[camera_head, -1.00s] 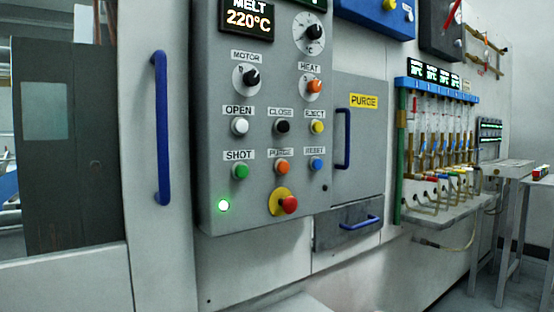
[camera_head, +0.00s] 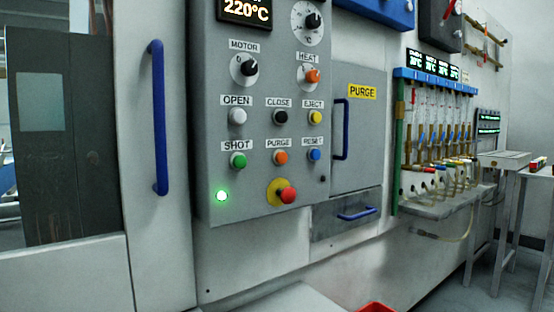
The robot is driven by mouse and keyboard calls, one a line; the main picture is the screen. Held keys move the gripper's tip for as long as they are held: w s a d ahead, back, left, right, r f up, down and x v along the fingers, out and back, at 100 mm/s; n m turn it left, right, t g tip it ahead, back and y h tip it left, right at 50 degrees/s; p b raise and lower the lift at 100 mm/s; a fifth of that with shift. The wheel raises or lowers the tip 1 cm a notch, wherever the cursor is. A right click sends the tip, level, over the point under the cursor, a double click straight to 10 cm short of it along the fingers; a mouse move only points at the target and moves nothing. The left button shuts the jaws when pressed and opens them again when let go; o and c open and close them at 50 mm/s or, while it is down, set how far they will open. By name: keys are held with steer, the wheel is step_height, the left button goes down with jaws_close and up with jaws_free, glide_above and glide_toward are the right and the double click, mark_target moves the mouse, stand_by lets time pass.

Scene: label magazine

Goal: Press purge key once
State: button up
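The purge key is an orange round button (camera_head: 280,157) under a "PURGE" label (camera_head: 278,143) on the grey control panel (camera_head: 222,170). It sits between the green SHOT button (camera_head: 238,160) and the blue RESET button (camera_head: 314,154). A red emergency-type knob on a yellow disc (camera_head: 286,195) is just below it. Nothing covers the key. My gripper is not in view.
Right of the panel is a grey door with a yellow PURGE sign (camera_head: 362,92) and a blue handle (camera_head: 341,130). A tall blue handle (camera_head: 159,118) stands at left. A red object (camera_head: 375,308) shows at the bottom edge. Hoses and tables are at right.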

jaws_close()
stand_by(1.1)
